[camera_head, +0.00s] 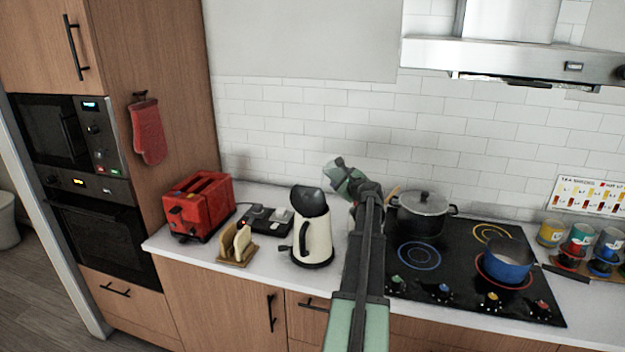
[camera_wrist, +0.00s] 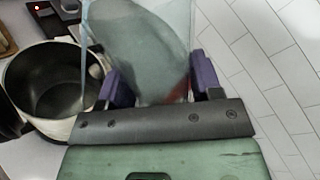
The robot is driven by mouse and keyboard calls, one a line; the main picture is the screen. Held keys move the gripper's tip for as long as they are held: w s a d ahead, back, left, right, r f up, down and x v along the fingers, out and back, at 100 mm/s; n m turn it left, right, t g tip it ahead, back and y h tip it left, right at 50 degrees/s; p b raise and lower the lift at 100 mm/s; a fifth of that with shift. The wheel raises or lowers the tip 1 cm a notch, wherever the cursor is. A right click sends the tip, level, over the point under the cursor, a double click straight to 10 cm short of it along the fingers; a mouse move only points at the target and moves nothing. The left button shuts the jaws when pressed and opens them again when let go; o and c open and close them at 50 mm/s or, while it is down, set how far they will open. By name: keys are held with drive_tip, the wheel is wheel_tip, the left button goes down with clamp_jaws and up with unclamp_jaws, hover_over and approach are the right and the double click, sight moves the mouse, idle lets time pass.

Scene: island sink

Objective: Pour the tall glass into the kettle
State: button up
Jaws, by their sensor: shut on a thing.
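The cream kettle (camera_head: 313,243) stands upright on the counter with its dark lid (camera_head: 310,202) raised. The wrist view shows its open mouth and dark inside (camera_wrist: 52,82) at the left. My gripper (camera_head: 347,180) is above and to the right of the kettle. Its purple fingers (camera_wrist: 162,86) are shut on the tall clear glass (camera_wrist: 182,22). In the head view the glass (camera_head: 332,169) is small and partly hidden by my gripper; it looks tilted toward the upper left. A grey shape shows through the glass; I cannot tell whether it holds liquid.
A red toaster (camera_head: 201,206), a bread rack (camera_head: 236,244) and a black device (camera_head: 266,220) stand left of the kettle. Right of my arm is a black hob (camera_head: 455,262) with a lidded pot (camera_head: 421,214) and a blue pan (camera_head: 506,263). A tiled wall (camera_head: 290,125) stands behind.

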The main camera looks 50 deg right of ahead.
drive_tip(key=shift+s+d+r+n+g+h+p, duration=0.1)
drive_tip(key=shift+r+n+g+h+p, duration=0.3)
drive_tip(key=shift+r+n+p, duration=0.75)
drive_tip(key=shift+s+d+r+n+g+h+p, duration=0.15)
drive_tip(key=shift+r+n+g+p, duration=0.5)
drive_tip(key=shift+n+p, duration=0.65)
idle(1.9)
drive_tip(key=shift+w+a+r+n+p, duration=0.55)
drive_tip(key=shift+w+a+r+p, duration=0.1)
drive_tip(key=shift+a+r+p, duration=0.05)
idle(0.5)
drive_tip(key=shift+w+a+r+n+g+h+p, duration=0.15)
drive_tip(key=shift+r+n+h+p, duration=0.1)
drive_tip(key=shift+r+n+p, duration=0.15)
drive_tip(key=shift+a+r+n+g+h+p, duration=0.1)
drive_tip(key=shift+r+n+h+p, duration=0.15)
drive_tip(key=shift+n, duration=0.25)
idle(0.6)
